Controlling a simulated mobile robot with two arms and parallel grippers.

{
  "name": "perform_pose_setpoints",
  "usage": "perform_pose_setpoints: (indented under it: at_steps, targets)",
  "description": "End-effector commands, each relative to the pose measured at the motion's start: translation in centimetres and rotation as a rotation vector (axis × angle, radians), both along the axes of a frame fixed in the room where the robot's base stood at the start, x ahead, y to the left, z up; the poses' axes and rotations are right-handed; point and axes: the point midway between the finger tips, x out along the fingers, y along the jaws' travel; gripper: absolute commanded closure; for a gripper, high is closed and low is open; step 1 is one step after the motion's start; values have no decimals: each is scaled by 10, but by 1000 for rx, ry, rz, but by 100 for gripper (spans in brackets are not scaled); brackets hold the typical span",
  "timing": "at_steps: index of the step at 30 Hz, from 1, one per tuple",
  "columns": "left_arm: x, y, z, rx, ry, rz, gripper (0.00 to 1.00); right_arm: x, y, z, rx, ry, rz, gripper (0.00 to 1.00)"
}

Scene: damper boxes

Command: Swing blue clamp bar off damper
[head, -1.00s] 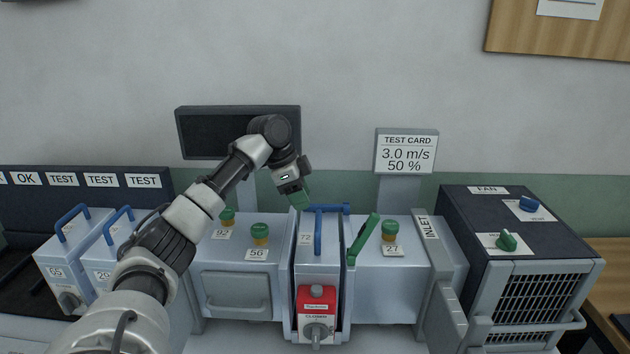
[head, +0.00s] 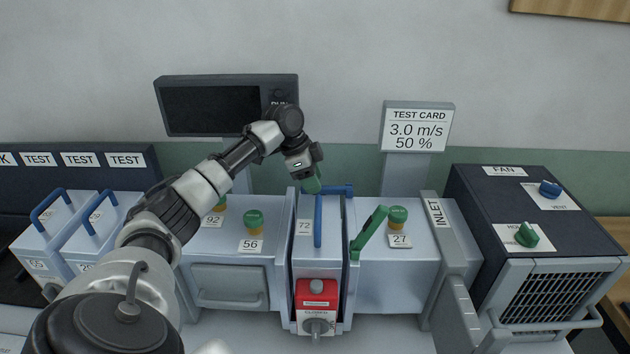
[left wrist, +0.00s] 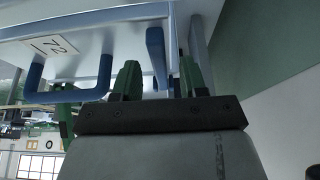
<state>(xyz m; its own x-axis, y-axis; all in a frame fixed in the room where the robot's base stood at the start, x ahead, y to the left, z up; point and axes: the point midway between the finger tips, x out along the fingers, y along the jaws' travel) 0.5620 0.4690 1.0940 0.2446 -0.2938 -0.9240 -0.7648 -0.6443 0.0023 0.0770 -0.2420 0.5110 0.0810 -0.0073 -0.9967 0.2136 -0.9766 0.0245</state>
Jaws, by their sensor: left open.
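The damper box (head: 304,258) marked 72 stands in the middle of the duct, with a blue handle (head: 318,222) on top and a red unit on its front. The blue clamp bar (head: 339,190) lies across its back edge in the head view. My left gripper (head: 313,186) points down at the bar's left end, its green fingers open. In the left wrist view, the blue clamp bar (left wrist: 156,58) shows between the spread fingers (left wrist: 158,78); I cannot tell whether they touch it. The blue handle (left wrist: 68,96) is beside them. My right gripper is not in view.
A green clamp bar (head: 369,232) stands tilted up at the box's right edge. Green-capped knobs (head: 253,222) (head: 398,217) rise from the neighbouring duct sections. A dark screen (head: 210,110) and a test card (head: 418,128) stand behind. The fan unit (head: 530,235) is at right.

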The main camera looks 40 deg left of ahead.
Motion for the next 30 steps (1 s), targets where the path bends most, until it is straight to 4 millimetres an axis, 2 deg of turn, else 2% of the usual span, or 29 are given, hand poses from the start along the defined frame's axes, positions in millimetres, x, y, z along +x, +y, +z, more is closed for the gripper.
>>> perform_pose_setpoints:
  at_steps: [6, 14, 21, 23, 30]
  targets:
    - [4, -5, -15, 0, 0, -1, 57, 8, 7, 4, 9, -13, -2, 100]
    - [4, -5, -16, 1, -1, -1, 57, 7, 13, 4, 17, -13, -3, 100]
    - [4, -5, -16, 1, -1, 0, 93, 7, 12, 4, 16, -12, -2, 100]
    - [4, -5, -16, 1, -1, 0, 100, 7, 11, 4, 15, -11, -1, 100]
    - [4, -5, -15, 1, -1, 0, 100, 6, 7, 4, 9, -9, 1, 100]
